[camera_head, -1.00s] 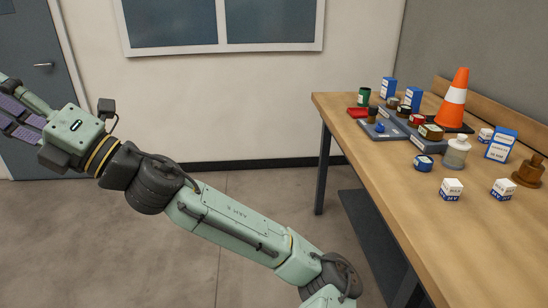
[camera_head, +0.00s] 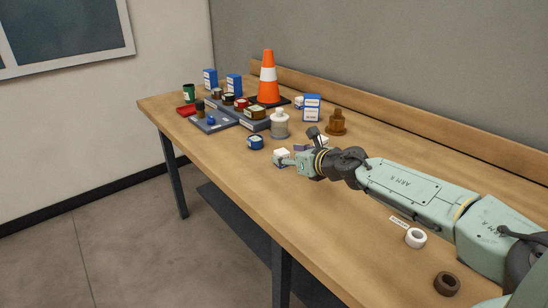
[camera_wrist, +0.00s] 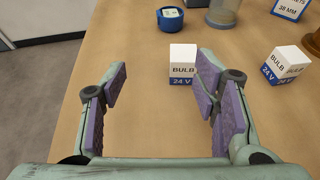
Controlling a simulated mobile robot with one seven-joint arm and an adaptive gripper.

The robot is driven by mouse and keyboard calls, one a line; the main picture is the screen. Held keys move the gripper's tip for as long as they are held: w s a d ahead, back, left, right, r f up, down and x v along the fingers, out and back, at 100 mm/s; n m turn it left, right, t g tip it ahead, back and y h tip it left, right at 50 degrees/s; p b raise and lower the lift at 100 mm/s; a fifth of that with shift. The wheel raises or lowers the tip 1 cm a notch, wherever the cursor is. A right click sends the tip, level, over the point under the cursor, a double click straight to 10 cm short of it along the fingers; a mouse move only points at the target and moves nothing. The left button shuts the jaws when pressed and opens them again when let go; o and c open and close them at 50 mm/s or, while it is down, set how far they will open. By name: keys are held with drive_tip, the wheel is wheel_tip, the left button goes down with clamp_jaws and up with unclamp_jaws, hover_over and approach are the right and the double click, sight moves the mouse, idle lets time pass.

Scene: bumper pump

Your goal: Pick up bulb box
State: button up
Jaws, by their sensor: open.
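Two small white and blue bulb boxes show in the wrist view, both marked BULB and 24 V. One bulb box (camera_wrist: 183,64) stands on the table just past my fingertips, nearer the right finger. The other bulb box (camera_wrist: 285,65) stands further right, outside the fingers and turned at an angle. My gripper (camera_wrist: 165,85) is open and empty, with purple pads facing each other. In the head view my gripper (camera_head: 291,157) is low over the table beside the first bulb box (camera_head: 282,153); the second box is mostly hidden behind my wrist.
A blue round tin (camera_wrist: 170,18) and a bottle (camera_head: 279,124) stand beyond. A blue and white box (camera_head: 311,108), a brown bell-shaped object (camera_head: 336,123) and a cone (camera_head: 268,78) are further back. Tape rolls (camera_head: 415,237) lie near my arm. The wooden table's (camera_head: 230,160) front edge is close.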

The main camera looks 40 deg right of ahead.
sight(282, 152)
drive_tip(key=shift+s+d+f+h, duration=0.2)
drive_tip(key=shift+s+d+h, duration=0.2)
drive_tip(key=shift+s+d, duration=0.55)
drive_tip(key=shift+w+d+f, duration=0.25)
drive_tip(key=shift+w+d, duration=0.05)
drive_tip(key=shift+d, duration=0.05)
drive_tip(key=b+x, duration=0.1)
drive_tip(key=x, duration=0.3)
drive_tip(key=shift+f, duration=0.1)
drive_tip(key=b+x, duration=0.1)
drive_tip(key=x, duration=0.2)
drive_tip(key=b+x, duration=0.1)
drive_tip(key=x, duration=0.1)
drive_tip(key=shift+w, duration=0.45)
drive_tip(key=shift+d, duration=0.1)
drive_tip(key=shift+c, duration=0.4)
drive_tip(key=c, duration=1.1)
drive_tip(key=shift+r, duration=0.25)
